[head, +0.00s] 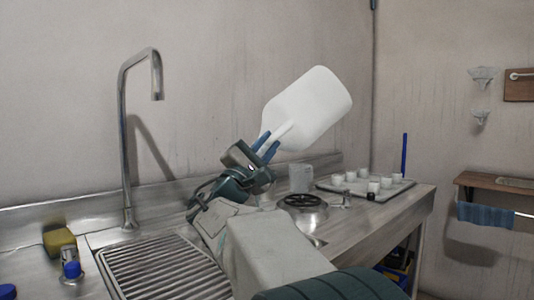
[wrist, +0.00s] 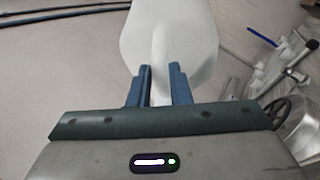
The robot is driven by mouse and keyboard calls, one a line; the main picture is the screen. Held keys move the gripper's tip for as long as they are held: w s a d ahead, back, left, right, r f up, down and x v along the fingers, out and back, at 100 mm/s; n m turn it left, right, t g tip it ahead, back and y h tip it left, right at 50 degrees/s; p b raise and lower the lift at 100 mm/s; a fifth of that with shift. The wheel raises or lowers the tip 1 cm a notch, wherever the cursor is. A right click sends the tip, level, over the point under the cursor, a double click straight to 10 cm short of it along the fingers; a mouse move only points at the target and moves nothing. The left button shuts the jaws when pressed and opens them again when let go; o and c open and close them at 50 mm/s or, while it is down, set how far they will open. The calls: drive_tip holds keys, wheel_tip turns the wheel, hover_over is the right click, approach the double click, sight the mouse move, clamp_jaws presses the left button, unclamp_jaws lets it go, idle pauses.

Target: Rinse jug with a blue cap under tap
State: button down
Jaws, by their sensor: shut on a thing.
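A white jug (head: 312,108) is tilted in the air above the counter in the head view. Its broad rounded end points up and right. In the wrist view the jug (wrist: 190,35) extends away from the fingers, and its pale handle (wrist: 160,75) lies between them. My gripper (head: 268,143), with blue fingers, is shut on that handle; the fingers also show in the wrist view (wrist: 159,88). I see no blue cap on the held jug; that part may be hidden. The metal tap (head: 125,130) stands at the left, its spout apart from the jug. I see no water.
A ribbed metal drainer (head: 165,270) lies below the tap. A yellow sponge (head: 60,242) and a small container with a blue cap (head: 71,268) are at the left.

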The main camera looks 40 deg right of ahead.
drive_tip(key=shift+f+n+t+h+b, duration=0.1)
drive_tip(key=shift+n+t+h+b, duration=0.5)
drive_tip(key=shift+n+t+b, duration=1)
drive_tip(key=shift+b, duration=0.8)
